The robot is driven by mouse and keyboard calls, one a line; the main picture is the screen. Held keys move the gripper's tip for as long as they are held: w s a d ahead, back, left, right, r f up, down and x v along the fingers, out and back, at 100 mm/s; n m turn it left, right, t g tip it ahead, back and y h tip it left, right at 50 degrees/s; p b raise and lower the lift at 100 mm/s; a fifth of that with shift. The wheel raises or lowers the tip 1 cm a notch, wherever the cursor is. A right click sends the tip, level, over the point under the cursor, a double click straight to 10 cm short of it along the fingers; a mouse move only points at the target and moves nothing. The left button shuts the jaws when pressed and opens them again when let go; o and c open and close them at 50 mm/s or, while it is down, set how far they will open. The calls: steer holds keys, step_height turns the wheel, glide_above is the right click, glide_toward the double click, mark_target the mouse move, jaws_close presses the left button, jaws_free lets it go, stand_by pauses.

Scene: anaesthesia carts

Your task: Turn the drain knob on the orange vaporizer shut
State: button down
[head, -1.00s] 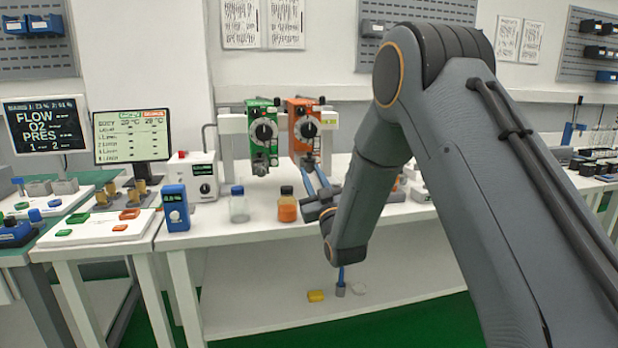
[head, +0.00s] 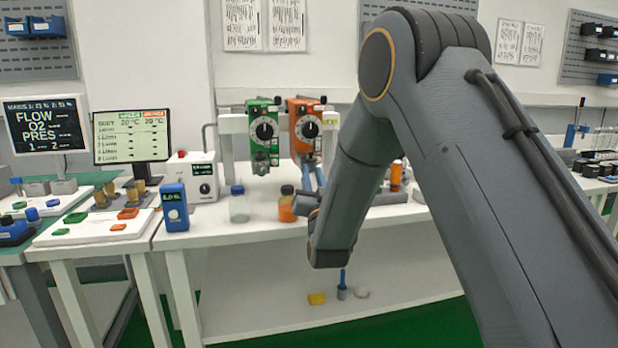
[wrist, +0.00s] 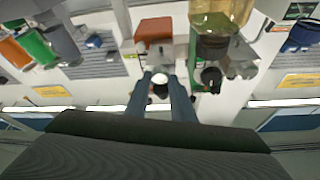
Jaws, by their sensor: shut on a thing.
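The orange vaporizer (head: 305,130) hangs on the rail at the back of the white bench, right of the green vaporizer (head: 263,128). My gripper (head: 310,172) reaches up to its underside from the front. In the wrist view my two blue fingers (wrist: 161,90) are closed around a small knob with a pale end (wrist: 160,80), below an orange block (wrist: 155,29). The knob sits between the fingertips. In the head view my fingers cover the knob, so its turn angle cannot be read.
A clear bottle (head: 239,206) and an orange-filled bottle (head: 287,206) stand on the bench below the vaporizers, the latter close left of my wrist. A blue meter (head: 175,208) stands farther left. A second dark knob (wrist: 211,78) is right of my fingers in the wrist view.

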steer(key=shift+f, duration=0.2)
steer(key=c, duration=1.5)
jaws_free()
steer(key=shift+s, duration=0.1)
steer(key=shift+r, duration=0.15)
steer(key=shift+b+v, duration=0.35)
steer(key=shift+v, duration=3.55)
